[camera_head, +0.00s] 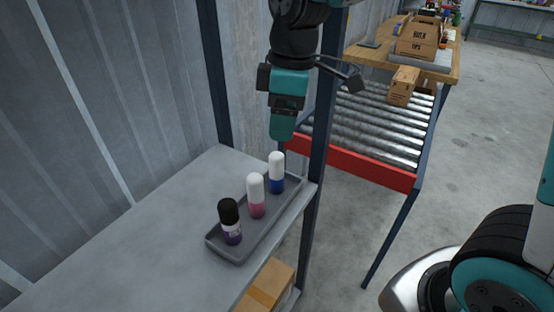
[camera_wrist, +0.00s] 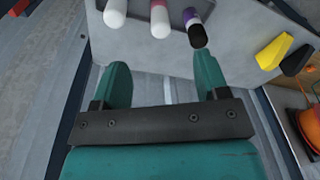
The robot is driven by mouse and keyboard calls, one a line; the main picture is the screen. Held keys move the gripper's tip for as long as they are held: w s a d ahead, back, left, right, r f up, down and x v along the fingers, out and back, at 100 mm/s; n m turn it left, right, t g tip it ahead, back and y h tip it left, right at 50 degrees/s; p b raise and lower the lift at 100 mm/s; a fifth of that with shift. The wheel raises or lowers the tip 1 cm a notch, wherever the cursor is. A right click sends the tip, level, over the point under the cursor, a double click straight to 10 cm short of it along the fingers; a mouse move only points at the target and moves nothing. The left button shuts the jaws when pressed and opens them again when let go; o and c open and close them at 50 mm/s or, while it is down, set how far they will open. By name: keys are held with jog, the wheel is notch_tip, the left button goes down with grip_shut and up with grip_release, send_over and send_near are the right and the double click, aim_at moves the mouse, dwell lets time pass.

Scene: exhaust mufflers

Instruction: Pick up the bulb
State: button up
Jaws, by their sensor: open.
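I cannot make out a bulb in either view. My gripper (camera_head: 283,128) is in the air above the far end of a grey tray (camera_head: 216,244), with its teal fingers pointing down. In the wrist view the two fingers of my gripper (camera_wrist: 163,78) are apart with nothing between them. The tray holds three small upright bottles: a purple one with a black cap (camera_head: 231,222), a pink one with a white cap (camera_head: 256,197) and a blue one with a white cap (camera_head: 276,174). The blue one is nearest my gripper.
The tray lies on a grey shelf (camera_head: 120,250) by a dark upright post (camera_head: 318,150). A box (camera_head: 268,284) sits below. Right of it stands a roller conveyor (camera_head: 370,125) with a red edge and a small box (camera_head: 403,86). Yellow (camera_wrist: 274,50) and black objects show at right in the wrist view.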

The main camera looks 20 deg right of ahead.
jog(key=w+d+n+h+p, duration=0.1)
jog(key=w+d+n+p, duration=0.15)
jog(key=w, duration=0.55)
send_near(277, 154)
jog(key=shift+n, duration=0.45)
jog(key=f, duration=0.5)
jog(key=w+f, duration=0.1)
jog(key=f, duration=0.1)
jog(key=shift+a+f, duration=0.15)
jog(key=shift+f, duration=0.05)
jog(key=f, duration=0.1)
jog(key=f+p, duration=0.1)
jog(key=f, duration=0.3)
jog(key=shift+s+f, duration=0.1)
jog(key=shift+s, duration=0.3)
jog(key=shift+c, duration=0.5)
jog(key=c, duration=0.9)
